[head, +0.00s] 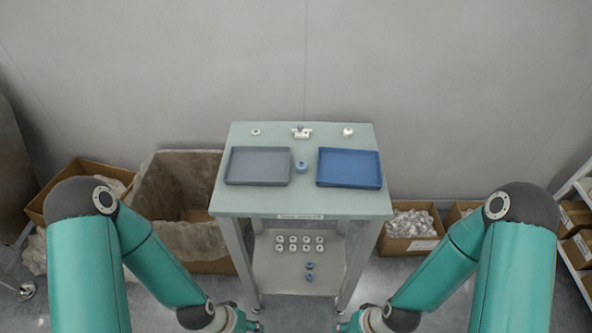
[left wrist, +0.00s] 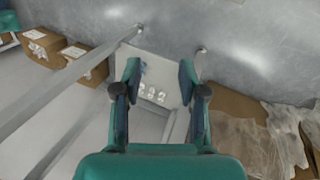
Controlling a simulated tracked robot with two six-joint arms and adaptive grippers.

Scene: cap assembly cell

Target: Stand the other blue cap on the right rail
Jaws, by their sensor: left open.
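Two blue caps (head: 309,265) sit one in front of the other on the lower shelf of the table. Another blue cap (head: 302,166) stands on the tabletop between two trays. I cannot make out a right rail for certain; a small white fitting (head: 348,131) is at the tabletop's back right. My left gripper (left wrist: 160,75) is open and empty in the left wrist view, with the lower shelf beyond its fingers. A small blue shape (left wrist: 143,68) shows near the left finger. My right gripper (head: 345,326) is partly visible at the bottom of the head view, its jaws unclear.
A grey tray (head: 230,166) and a blue tray (head: 349,184) stand on the table (head: 300,203). Several white caps (head: 293,243) sit on the lower shelf. A white fixture (head: 301,133) is at the back. Table legs flank the shelf; cardboard boxes (head: 411,244) stand around.

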